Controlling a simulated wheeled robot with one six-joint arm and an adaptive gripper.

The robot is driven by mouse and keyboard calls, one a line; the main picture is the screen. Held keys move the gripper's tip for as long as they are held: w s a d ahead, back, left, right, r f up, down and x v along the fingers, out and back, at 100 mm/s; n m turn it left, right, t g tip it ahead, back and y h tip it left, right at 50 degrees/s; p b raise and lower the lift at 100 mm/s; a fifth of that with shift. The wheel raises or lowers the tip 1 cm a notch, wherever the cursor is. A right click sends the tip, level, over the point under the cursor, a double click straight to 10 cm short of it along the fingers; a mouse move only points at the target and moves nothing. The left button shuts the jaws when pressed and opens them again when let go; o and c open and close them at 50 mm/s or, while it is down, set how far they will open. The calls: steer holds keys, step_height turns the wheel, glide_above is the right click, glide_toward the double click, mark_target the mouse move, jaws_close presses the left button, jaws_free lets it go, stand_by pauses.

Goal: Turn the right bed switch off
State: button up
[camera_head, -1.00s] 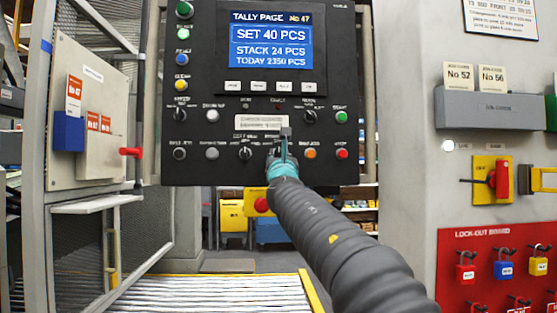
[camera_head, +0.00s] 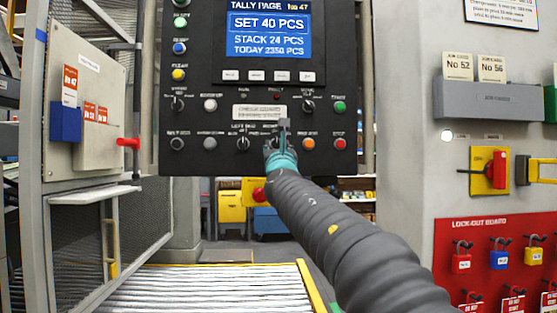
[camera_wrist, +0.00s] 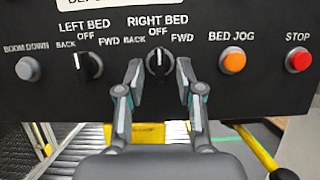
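The right bed switch (camera_wrist: 159,65) is a black rotary knob on the dark control panel (camera_wrist: 30,100), under its BACK, OFF and FWD labels. Its white mark appears to point straight up, toward OFF. My gripper (camera_wrist: 159,74) is open, with one finger on each side of the knob. Gaps show between the fingers and the knob, and I cannot tell how far the tips are from the panel face. In the head view my gripper (camera_head: 280,140) hides this switch.
The left bed switch (camera_wrist: 88,67) is left of the right one. The orange BED JOG button (camera_wrist: 232,63) and red STOP button (camera_wrist: 298,61) are to the right. A roller bed (camera_head: 200,290) lies below the panel. A red lock-out board (camera_head: 485,265) hangs at right.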

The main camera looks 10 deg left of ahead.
steer(key=v, duration=1)
steer(key=shift+s, duration=0.3)
steer(key=shift+f, duration=0.1)
steer(key=s+d+f+m+g+h+p, duration=0.15)
steer(key=d+f+m+g+h, duration=0.3)
steer(key=d+f+m, duration=0.6)
steer(key=s+d+f+m+g+h+b, duration=0.1)
steer(key=s+d+f+m+g+h, duration=0.45)
steer(key=f+m, duration=0.7)
steer(key=s+d+f+m+g+y+p, duration=0.15)
steer(key=s+d+f+m+g, duration=0.35)
steer(key=s+d+f+m, duration=0.6)
steer(key=s+d+f+m+y+p, duration=0.1)
steer(key=s+f+m+p, duration=0.1)
steer(key=s, duration=0.5)
steer(key=s+d+f+m+g+y+p, duration=0.1)
steer(key=s+f+m+p, duration=0.1)
steer(key=s, duration=0.6)
steer(key=shift+d+m, duration=0.25)
steer(key=shift+m, duration=0.35)
